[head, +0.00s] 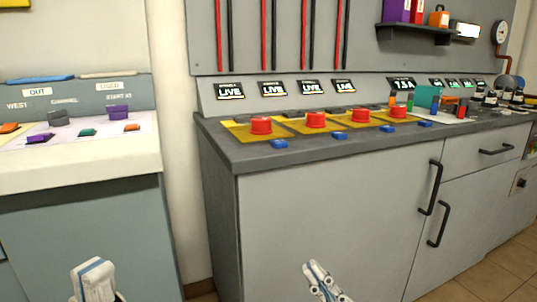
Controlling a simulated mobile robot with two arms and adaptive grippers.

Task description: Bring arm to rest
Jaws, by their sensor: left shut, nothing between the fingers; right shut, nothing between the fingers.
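My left gripper (94,279) shows at the bottom left of the head view, in front of the pale-topped bench. It is shut and empty. My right gripper (322,281) shows at the bottom middle, in front of the grey cabinet. It is shut and empty. Both are low in the picture, below the level of the worktops, and appear apart from the furniture. The rest of both arms is out of view.
The grey cabinet (310,215) has black handles. Its worktop bears red buttons (261,125) on yellow plates and blue blocks (279,144). The pale bench (75,177) at left carries small coloured pieces. A narrow gap separates them. Floor (490,272) shows at lower right.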

